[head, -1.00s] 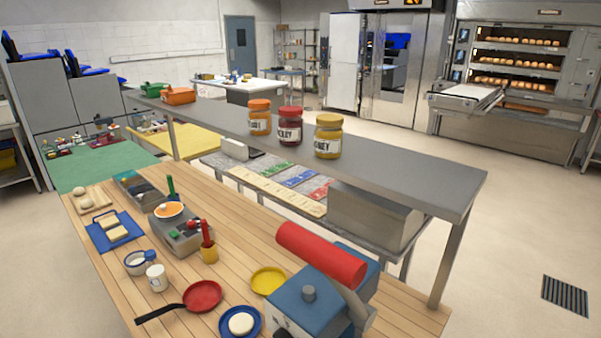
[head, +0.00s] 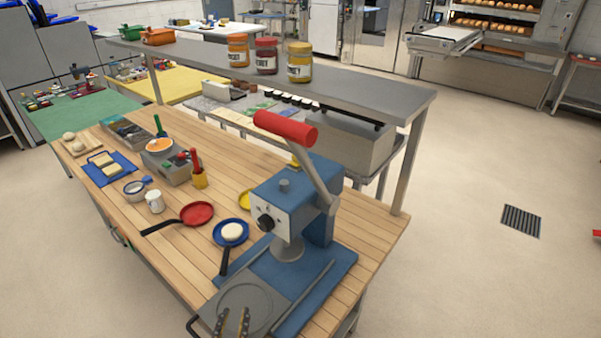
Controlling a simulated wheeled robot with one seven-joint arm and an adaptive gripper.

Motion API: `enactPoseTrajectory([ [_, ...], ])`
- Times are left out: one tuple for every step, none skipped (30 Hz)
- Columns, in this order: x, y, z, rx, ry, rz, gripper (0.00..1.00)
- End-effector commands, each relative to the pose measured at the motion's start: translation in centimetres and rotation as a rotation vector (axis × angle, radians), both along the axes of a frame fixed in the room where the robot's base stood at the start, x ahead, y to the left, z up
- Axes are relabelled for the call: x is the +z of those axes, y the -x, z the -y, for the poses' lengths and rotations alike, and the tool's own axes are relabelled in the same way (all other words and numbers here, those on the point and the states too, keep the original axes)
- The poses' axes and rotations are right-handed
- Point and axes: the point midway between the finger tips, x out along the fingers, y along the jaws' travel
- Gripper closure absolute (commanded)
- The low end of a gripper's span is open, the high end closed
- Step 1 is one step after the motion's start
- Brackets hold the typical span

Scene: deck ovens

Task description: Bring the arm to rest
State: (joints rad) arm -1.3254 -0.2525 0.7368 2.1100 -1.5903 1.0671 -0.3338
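Two dark fingertips of my gripper (head: 231,322) show at the bottom edge of the head view. They stand apart with a gap between them, and nothing shows in the gap. They are over or in front of a round grey plate (head: 262,297) at the front of a blue press (head: 284,205); I cannot tell whether they touch it. The rest of my gripper and arm is out of view. The press has a raised lever with a red handle (head: 286,129).
The wooden table (head: 190,240) holds a red pan (head: 197,214), a blue pan (head: 231,245) with a white round on it, a white jar (head: 155,202) and a blue tray (head: 125,170). Jars stand on the grey shelf (head: 345,85) behind.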

Motion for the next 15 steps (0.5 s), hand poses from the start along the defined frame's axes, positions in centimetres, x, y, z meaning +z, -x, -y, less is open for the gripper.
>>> enactPoseTrajectory([
  [0.4, -0.5, 0.9, -0.035, -0.019, -0.008, 0.78],
  [0.5, -0.8, 1.4, -0.056, -0.029, -0.013, 0.78],
  [0.7, -1.2, 2.2, -0.088, -0.045, -0.023, 0.78],
  [0.9, -1.5, 2.9, -0.113, -0.058, -0.028, 0.78],
  [1.0, -1.8, 3.5, -0.140, -0.072, -0.035, 0.78],
  [1.3, -2.2, 4.5, -0.179, -0.092, -0.045, 0.78],
  [1.5, -2.4, 5.2, -0.207, -0.108, -0.052, 0.78],
  [1.7, -2.7, 6.1, -0.240, -0.126, -0.059, 0.78],
  [1.9, -3.1, 7.2, -0.284, -0.150, -0.069, 0.78],
  [2.1, -3.3, 8.1, -0.318, -0.169, -0.078, 0.78],
  [2.3, -3.5, 9.1, -0.358, -0.191, -0.087, 0.78],
  [2.6, -3.8, 10.5, -0.413, -0.225, -0.099, 0.78],
  [2.8, -4.0, 11.6, -0.459, -0.253, -0.108, 0.78],
  [3.1, -4.2, 12.9, -0.509, -0.284, -0.119, 0.78],
  [3.3, -4.3, 14.7, -0.581, -0.330, -0.133, 0.78],
])
